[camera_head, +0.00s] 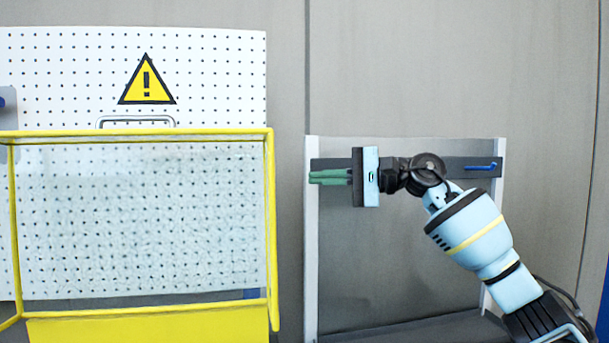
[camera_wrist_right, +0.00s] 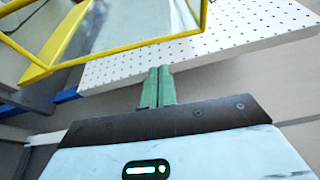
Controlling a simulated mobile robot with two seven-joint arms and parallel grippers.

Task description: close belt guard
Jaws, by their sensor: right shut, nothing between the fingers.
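A white perforated panel (camera_head: 215,80) stands on the left in the head view, with a yellow warning triangle (camera_head: 147,82) and a grey bar handle (camera_head: 136,121). It also shows in the right wrist view (camera_wrist_right: 235,42). A yellow frame (camera_head: 272,215) with a see-through pane stands in front of its lower part; I cannot tell which of these is the belt guard. My right gripper (camera_head: 314,177) points left with its green fingers shut and empty, right of the panel and frame, apart from both. In the wrist view its fingertips (camera_wrist_right: 160,70) are together. My left gripper is out of view.
A grey open-fronted bay with pale upright posts (camera_head: 311,250) stands behind my right arm. A dark bar with a blue handle (camera_head: 481,167) crosses its upper part. A narrow gap separates the bay from the yellow frame.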

